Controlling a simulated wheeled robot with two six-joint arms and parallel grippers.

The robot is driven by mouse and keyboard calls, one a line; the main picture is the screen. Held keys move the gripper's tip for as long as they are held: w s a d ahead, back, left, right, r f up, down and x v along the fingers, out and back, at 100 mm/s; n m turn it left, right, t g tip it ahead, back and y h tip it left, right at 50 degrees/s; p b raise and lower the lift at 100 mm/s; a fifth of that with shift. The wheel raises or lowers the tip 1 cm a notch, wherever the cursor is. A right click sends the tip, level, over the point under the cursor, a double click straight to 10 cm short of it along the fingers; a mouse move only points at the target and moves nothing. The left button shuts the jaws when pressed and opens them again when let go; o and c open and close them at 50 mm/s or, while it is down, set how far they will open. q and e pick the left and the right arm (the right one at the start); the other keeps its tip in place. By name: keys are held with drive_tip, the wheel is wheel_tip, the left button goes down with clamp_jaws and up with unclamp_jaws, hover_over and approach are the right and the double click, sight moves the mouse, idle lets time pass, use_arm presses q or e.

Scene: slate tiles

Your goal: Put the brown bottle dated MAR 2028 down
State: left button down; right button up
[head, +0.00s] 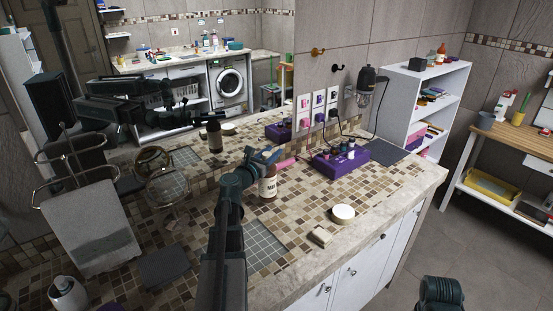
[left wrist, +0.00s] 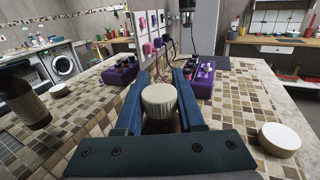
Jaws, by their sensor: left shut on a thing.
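The brown bottle (head: 268,184) with a white label and a white ribbed cap is upright at the tiled counter. The label's print is too small to read for certain. My left gripper (head: 264,157) is shut on its top; in the left wrist view the cap (left wrist: 160,100) sits between the blue fingers. I cannot tell whether the bottle's base touches the counter (head: 215,240). A dark part of my right arm shows at the lower right of the head view, without its fingers.
A purple box (head: 340,160) with small items stands behind the bottle. The mirror behind repeats the bottle and box.

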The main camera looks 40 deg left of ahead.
use_arm(q)
drive_tip(key=shift+w+a, duration=0.15)
drive_tip(key=shift+w, duration=0.65)
drive_tip(key=shift+w+a+f+b, duration=0.2)
drive_tip(key=shift+w+f+b, duration=0.45)
drive_tip(key=shift+f+b, duration=0.35)
drive_tip(key=shift+w+a+f+b, duration=0.15)
drive_tip(key=shift+w+f+b, duration=0.45)
drive_tip(key=shift+f+b, duration=0.35)
drive_tip(key=shift+f, duration=0.1)
drive_tip(key=c, duration=0.5)
unclamp_jaws()
